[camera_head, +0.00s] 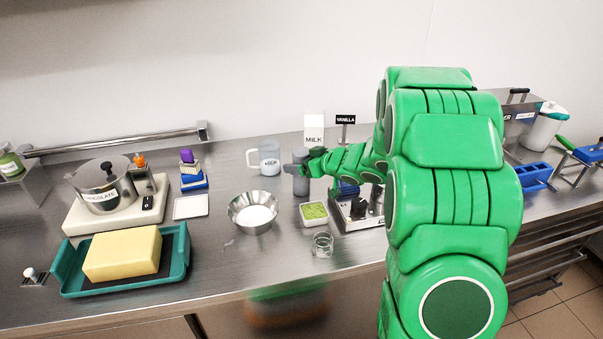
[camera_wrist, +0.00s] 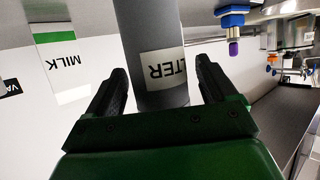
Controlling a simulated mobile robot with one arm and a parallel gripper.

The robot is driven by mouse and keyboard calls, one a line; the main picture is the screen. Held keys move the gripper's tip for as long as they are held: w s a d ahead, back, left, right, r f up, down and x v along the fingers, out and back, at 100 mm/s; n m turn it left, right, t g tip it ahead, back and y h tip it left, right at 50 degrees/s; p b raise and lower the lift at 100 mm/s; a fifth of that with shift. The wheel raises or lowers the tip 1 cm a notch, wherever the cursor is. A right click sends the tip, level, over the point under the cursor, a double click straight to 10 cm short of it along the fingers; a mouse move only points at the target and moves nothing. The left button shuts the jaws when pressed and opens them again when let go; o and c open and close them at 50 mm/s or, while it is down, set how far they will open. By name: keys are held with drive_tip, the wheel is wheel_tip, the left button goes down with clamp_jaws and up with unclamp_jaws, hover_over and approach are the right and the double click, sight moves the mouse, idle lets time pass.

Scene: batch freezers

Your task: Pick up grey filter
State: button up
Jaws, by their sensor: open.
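The grey filter (camera_wrist: 152,35) is a grey cylinder with a white label, partly readable as "LTER", shown upside down in the wrist view. My gripper (camera_wrist: 160,82) is open, with one dark finger on each side of the filter. Gaps show between the fingers and the filter, so I do not see it gripped. In the head view the filter (camera_head: 300,184) stands on the steel counter, partly hidden by my gripper (camera_head: 301,167), which reaches it from the right.
A milk carton (camera_head: 314,130) and a vanilla sign (camera_head: 345,121) stand behind. A clear jug (camera_head: 269,158) is left of the filter. A metal bowl (camera_head: 253,212), a green-filled dish (camera_head: 314,213) and a glass jar (camera_head: 322,244) are in front. A butter tray (camera_head: 180,278) lies further left.

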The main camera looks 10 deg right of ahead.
sight(303, 152)
drive_tip(key=c, duration=1.3)
drive_tip(key=shift+o, duration=0.2)
drive_tip(key=shift+r, duration=0.1)
drive_tip(key=shift+r, duration=0.25)
drive_tip(key=r, duration=0.3)
drive_tip(key=shift+s, duration=0.2)
drive_tip(key=s+r, duration=0.4)
drive_tip(key=r, duration=0.1)
drive_tip(key=shift+a, duration=0.15)
drive_tip(key=shift+s+a+r, duration=0.1)
drive_tip(key=shift+s+r, duration=0.6)
drive_tip(key=shift+s, duration=0.9)
drive_tip(key=shift+s+a+r, duration=0.1)
drive_tip(key=shift+s+r, duration=0.65)
drive_tip(key=shift+s, duration=0.8)
drive_tip(key=shift+s+a+r, duration=0.1)
drive_tip(key=shift+s+r, duration=0.6)
drive_tip(key=shift+s, duration=0.9)
